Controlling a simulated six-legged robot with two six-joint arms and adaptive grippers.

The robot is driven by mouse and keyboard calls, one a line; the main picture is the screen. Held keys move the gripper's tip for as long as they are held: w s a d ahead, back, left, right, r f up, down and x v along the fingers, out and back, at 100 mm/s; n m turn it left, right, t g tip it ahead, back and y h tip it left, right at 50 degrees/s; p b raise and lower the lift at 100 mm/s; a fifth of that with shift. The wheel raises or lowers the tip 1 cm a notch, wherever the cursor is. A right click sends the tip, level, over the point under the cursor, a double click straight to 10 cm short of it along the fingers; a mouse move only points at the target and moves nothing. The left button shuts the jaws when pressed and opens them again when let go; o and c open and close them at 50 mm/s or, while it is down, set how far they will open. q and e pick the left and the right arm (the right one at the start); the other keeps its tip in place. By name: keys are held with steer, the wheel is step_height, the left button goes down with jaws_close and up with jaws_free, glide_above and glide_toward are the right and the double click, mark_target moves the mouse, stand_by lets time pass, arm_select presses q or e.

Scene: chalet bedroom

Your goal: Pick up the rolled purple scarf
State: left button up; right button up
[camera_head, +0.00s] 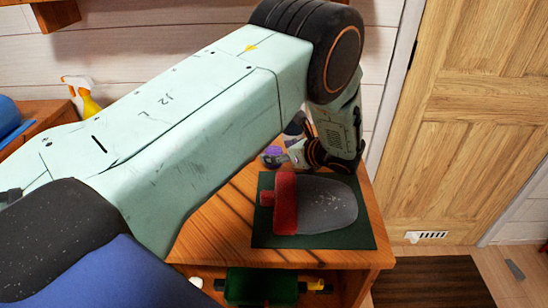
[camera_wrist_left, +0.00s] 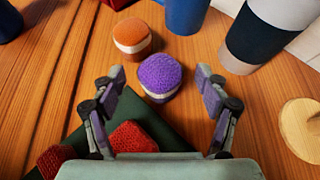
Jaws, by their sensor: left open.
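The rolled purple scarf (camera_wrist_left: 160,74), a knitted roll with a pale band, stands on the wooden table top in the left wrist view. My left gripper (camera_wrist_left: 161,88) is open, its fingers on either side of the near part of the view, with the scarf just beyond and between the fingertips. I cannot tell whether they touch it. In the head view my left gripper (camera_head: 287,157) hangs low over the table's back, and a small purple patch (camera_head: 272,151) of the scarf shows beside it, mostly hidden by the arm. My right gripper is not in view.
An orange roll (camera_wrist_left: 131,36) stands behind the scarf, with a blue cylinder (camera_wrist_left: 186,14) and a dark-and-white cylinder (camera_wrist_left: 255,38) close by. A round wooden piece (camera_wrist_left: 301,128) lies at right. A red-and-grey item (camera_head: 325,206) lies on a green mat (camera_head: 364,238) in front.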

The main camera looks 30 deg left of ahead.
arm_select(q)
steer(key=shift+c, duration=1.2)
steer(key=shift+w+f, duration=0.1)
steer(key=c, duration=0.9)
steer(key=shift+c, duration=0.2)
